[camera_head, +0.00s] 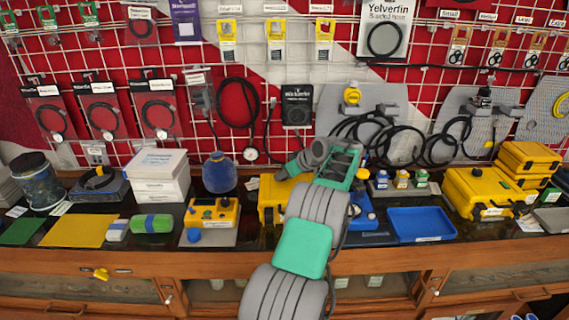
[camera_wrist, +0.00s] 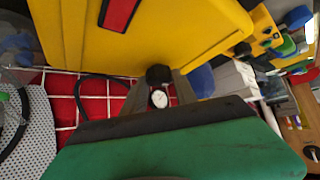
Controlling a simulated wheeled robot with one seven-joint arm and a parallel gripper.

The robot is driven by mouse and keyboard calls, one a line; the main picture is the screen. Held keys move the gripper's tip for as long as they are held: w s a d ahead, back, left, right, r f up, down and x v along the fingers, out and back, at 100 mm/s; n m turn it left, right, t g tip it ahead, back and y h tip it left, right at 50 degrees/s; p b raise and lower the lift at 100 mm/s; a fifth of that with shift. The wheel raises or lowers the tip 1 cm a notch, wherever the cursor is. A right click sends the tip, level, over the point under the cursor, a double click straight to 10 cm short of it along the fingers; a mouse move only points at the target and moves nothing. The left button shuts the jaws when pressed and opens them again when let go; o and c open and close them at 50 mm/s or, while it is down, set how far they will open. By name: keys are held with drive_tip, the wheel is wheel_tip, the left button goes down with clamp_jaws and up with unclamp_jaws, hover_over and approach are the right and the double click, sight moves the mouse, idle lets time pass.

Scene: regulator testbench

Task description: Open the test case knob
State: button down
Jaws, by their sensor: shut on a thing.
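The yellow test case (camera_head: 270,211) stands on the bench, partly hidden behind my arm in the head view. In the wrist view the case (camera_wrist: 180,35) fills the top, with a red patch on its face. A black knob (camera_wrist: 158,74) shows at the case's edge. My gripper (camera_wrist: 160,80) has its two grey fingers at either side of this knob, shut on it. In the head view my gripper (camera_head: 284,173) is just above the case, and the knob cannot be made out there.
A yellow device with knobs (camera_head: 212,213) and a blue rounded jar (camera_head: 219,172) stand left of the case. A blue tray (camera_head: 421,224) and another yellow case (camera_head: 480,193) are to the right. Hoses and a gauge (camera_head: 250,153) hang on the grid wall behind.

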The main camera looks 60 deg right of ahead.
drive_tip(key=shift+w+p, duration=0.1)
drive_tip(key=shift+p, duration=0.2)
drive_tip(key=c, duration=1.2)
unclamp_jaws()
drive_tip(key=shift+w, duration=0.1)
drive_tip(key=shift+o, duration=1.2)
drive_tip(key=b+v, duration=0.1)
drive_tip(key=v, duration=0.7)
drive_tip(key=shift+d, duration=0.15)
